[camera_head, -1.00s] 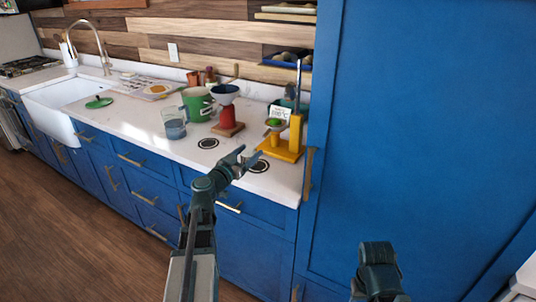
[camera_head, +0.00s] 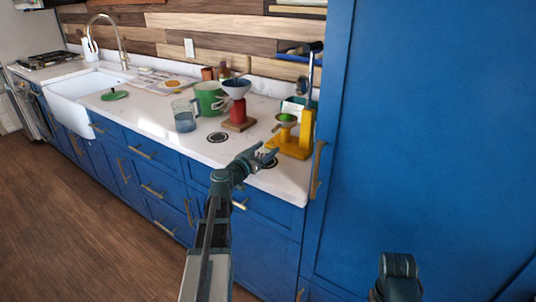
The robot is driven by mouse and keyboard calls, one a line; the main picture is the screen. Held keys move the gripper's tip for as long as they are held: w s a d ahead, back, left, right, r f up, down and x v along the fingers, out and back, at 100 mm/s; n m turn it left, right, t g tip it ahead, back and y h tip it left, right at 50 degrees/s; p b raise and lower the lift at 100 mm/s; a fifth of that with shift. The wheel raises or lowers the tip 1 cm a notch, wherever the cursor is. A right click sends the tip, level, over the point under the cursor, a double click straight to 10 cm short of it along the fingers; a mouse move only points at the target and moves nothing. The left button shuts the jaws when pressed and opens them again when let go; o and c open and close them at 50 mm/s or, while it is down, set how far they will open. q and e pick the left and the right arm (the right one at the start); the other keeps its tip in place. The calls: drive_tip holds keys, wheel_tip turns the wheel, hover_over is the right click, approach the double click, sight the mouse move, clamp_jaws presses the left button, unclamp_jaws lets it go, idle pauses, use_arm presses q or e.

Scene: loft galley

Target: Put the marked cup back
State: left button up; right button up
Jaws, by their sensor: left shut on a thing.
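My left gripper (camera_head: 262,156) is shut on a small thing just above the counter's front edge. The held thing is mostly hidden by the fingers, and I cannot tell whether it is the marked cup. The gripper is beside the right black ring mark (camera_head: 271,163), partly covering it. A second ring mark (camera_head: 217,137) lies bare to the left. A clear bluish glass cup (camera_head: 185,119) stands upright left of it, and a green mug (camera_head: 208,99) stands behind. I see no clear mark on either. My right gripper is out of view; only part of that arm shows.
A yellow lever press (camera_head: 293,147) with a green thing on its bowl stands just right of my left gripper. A red stand with a blue-white bowl (camera_head: 238,88) is behind. A tall blue cabinet (camera_head: 420,140) closes the right side. Free counter lies left toward the sink (camera_head: 72,97).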

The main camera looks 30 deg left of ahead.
use_arm(q)
drive_tip(key=shift+r, duration=0.1)
drive_tip(key=shift+f, duration=0.2)
drive_tip(key=o, duration=1.4)
drive_tip(key=shift+r, duration=0.25)
drive_tip(key=s, duration=0.8)
drive_tip(key=s+a, duration=0.1)
drive_tip(key=s, duration=0.3)
drive_tip(key=shift+f, duration=0.1)
